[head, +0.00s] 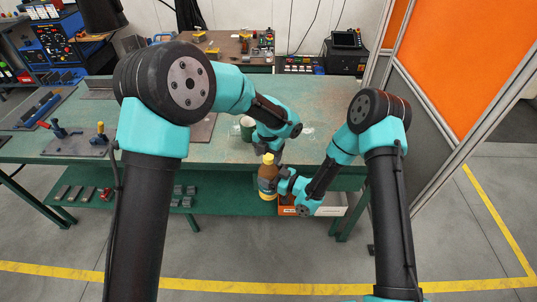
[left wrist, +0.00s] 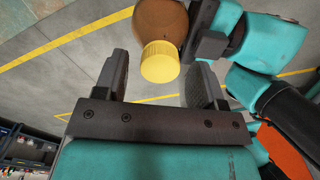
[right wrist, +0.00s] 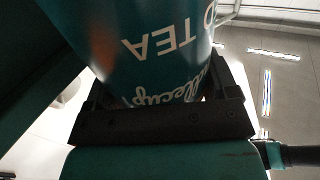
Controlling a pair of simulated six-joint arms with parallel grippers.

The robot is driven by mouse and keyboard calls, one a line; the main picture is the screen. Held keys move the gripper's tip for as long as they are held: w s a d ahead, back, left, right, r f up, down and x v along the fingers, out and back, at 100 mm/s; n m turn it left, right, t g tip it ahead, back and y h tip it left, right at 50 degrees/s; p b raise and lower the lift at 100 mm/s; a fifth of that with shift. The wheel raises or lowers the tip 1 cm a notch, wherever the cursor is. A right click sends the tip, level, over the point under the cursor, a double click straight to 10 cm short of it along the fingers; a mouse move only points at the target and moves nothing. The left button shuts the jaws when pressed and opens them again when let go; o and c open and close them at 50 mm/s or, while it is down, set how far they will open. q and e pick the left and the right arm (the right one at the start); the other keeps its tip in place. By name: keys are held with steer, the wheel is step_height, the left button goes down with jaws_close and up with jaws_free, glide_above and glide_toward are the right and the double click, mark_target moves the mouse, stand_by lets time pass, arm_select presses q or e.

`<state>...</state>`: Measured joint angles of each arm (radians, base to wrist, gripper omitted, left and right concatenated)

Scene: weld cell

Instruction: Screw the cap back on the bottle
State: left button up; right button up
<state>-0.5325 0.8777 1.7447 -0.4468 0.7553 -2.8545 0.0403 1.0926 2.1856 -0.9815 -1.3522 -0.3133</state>
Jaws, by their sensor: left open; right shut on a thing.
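An amber bottle (head: 267,180) stands upright in the air in front of the table edge, with a yellow cap (head: 268,158) at its top. My right gripper (head: 277,184) is shut on the bottle from the right. In the right wrist view, a teal surface with white lettering (right wrist: 150,60), seemingly the bottle's label, fills the space between its fingers. My left gripper (head: 267,151) is just above the cap. In the left wrist view, its open fingers (left wrist: 157,85) have the cap (left wrist: 161,62) ahead between them, apart from both. I cannot tell how tightly the cap sits.
The green workbench (head: 215,150) is behind the bottle, with a dark green cylinder (head: 246,128) on it near the left arm. An open box (head: 335,204) is on the lower shelf behind the right arm. An orange screen (head: 460,70) stands at the right. The floor in front is clear.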

arm_select(q)
steer(key=shift+r, duration=2.2)
steer(key=shift+c, duration=0.4)
steer(key=shift+n, duration=0.3)
